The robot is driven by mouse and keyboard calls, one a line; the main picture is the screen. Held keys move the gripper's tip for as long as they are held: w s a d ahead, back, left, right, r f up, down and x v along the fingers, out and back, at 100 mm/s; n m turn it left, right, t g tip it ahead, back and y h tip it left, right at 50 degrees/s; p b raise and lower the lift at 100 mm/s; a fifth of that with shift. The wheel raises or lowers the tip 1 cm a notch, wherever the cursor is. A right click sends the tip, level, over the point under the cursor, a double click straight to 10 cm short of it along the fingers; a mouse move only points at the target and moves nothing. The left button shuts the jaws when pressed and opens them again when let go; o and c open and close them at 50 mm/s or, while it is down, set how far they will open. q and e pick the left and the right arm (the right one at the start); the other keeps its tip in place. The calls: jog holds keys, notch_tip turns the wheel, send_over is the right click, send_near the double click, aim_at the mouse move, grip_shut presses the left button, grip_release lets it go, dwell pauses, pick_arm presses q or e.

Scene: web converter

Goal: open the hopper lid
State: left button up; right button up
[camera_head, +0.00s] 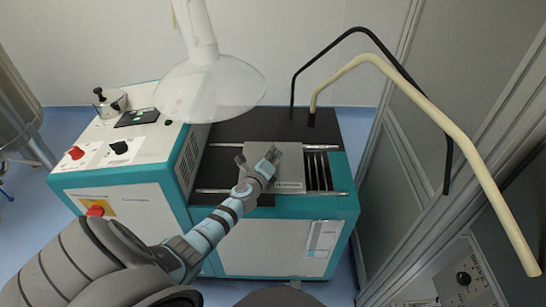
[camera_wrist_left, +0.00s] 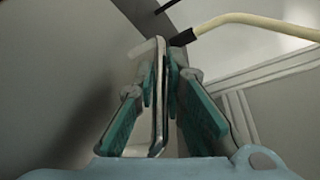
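The grey hopper lid (camera_head: 289,165) lies flat between two metal rails on top of the teal and white machine. Dark slots (camera_head: 318,170) show beside its right edge. My left gripper (camera_head: 266,160) is over the lid, its arm reaching up from the lower left. In the left wrist view, the teal-padded fingers (camera_wrist_left: 160,82) stand close on both sides of a shiny metal bar (camera_wrist_left: 158,110), which looks like the lid's handle, and appear shut on it. The gripper hides part of the lid. My right gripper is not in view.
A control panel (camera_head: 122,149) with red and black knobs is left of the lid. A white funnel-shaped hood (camera_head: 210,92) hangs above the machine. A cream bent tube (camera_head: 440,113) and a black one (camera_head: 343,37) arch to the right, near a grey cabinet wall.

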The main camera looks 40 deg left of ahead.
pick_arm(q)
grip_shut()
jog(key=s+a+b, duration=0.1)
jog(key=s+a, duration=0.3)
jog(key=a, duration=0.1)
jog(key=s+a+b, duration=0.1)
jog(key=s+a, duration=0.1)
jog(key=shift+a+f+b, duration=0.15)
jog(key=shift+a+b, duration=0.2)
jog(key=shift+a, duration=0.05)
jog(key=shift+s+a, duration=0.25)
jog(key=shift+a, duration=0.1)
jog(key=shift+r, duration=0.2)
jog(key=o, duration=0.6)
grip_release()
jog(key=shift+w, duration=0.1)
jog(key=shift+o, duration=0.2)
